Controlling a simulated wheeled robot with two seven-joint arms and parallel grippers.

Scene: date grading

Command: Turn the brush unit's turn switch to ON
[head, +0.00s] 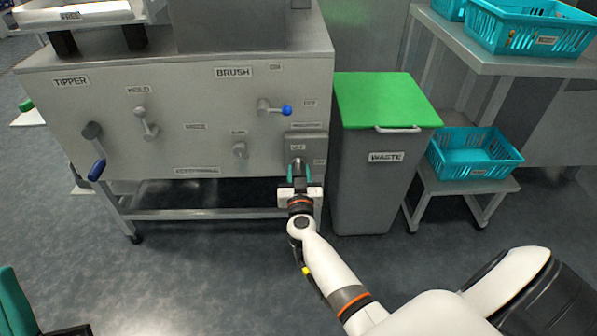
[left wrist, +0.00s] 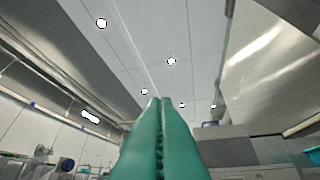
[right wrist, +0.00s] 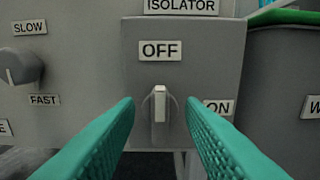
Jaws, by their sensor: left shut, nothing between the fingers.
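The brush unit's turn switch (right wrist: 160,104) is a pale upright bar on a grey box labelled ISOLATOR in the right wrist view. It points up at the OFF label (right wrist: 160,50); the ON label (right wrist: 218,107) is to its right. In the head view the switch (head: 298,161) is at the panel's lower right. My right gripper (right wrist: 160,101) is open, with its teal fingers on either side of the switch and gaps showing. The right gripper (head: 299,174) also shows in the head view. My left gripper (left wrist: 160,102) is shut and empty, pointing up toward the ceiling.
The machine panel carries a blue-tipped BRUSH lever (head: 274,108), a small knob (head: 239,150) and a TIPPER lever (head: 94,152). A green-lidded WASTE bin (head: 372,185) stands close right of the switch box. Teal crates (head: 475,152) are farther right. Open floor lies in front.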

